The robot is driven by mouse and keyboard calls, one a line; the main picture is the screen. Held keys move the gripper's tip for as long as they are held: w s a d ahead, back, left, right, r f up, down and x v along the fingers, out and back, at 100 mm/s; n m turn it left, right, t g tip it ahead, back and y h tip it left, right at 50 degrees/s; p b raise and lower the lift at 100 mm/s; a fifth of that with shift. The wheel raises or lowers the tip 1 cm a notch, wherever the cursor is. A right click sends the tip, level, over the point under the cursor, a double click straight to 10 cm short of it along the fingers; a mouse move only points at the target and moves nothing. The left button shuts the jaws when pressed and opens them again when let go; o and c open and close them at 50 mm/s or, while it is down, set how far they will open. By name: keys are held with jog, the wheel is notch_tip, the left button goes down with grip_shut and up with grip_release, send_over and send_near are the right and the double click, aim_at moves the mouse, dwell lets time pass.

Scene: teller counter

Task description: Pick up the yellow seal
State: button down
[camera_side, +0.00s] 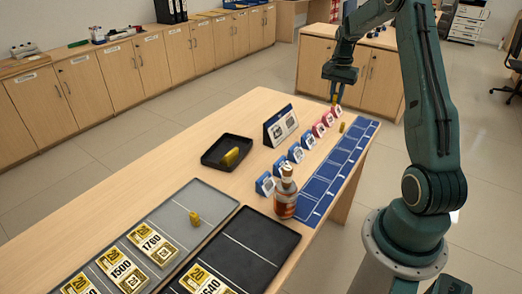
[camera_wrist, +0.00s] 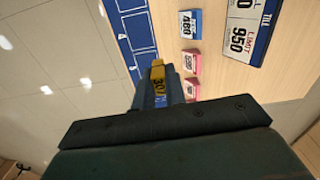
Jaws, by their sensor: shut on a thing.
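A yellow seal (camera_wrist: 157,72) is between the jaws of my gripper (camera_wrist: 162,88) in the wrist view, with dark marks on its near part. In the side view, my gripper (camera_side: 336,98) is at the far end of the counter, with yellow showing at its tips. It is shut on this seal, just above or at the counter; the exact gap cannot be told.
A row of small blue and red cards (camera_side: 295,153) stands beside the blue marked strip (camera_side: 325,186). A limit sign (camera_side: 280,126) stands behind them. A brown bottle (camera_side: 286,198) is nearer. Trays with yellow-labelled blocks (camera_side: 152,243) fill the near end. Open counter lies left of the small tray.

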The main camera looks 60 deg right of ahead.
jog(key=shift+r, duration=0.1)
dwell(0.6)
jog(key=w+a+n, duration=0.4)
jog(key=w+a, duration=0.6)
jog(key=w, duration=0.2)
jog(key=n, duration=1.3)
send_over(172, 215)
jog(key=shift+s+f, duration=0.1)
jog(key=shift+f, duration=9.55)
jog(key=shift+f, duration=0.15)
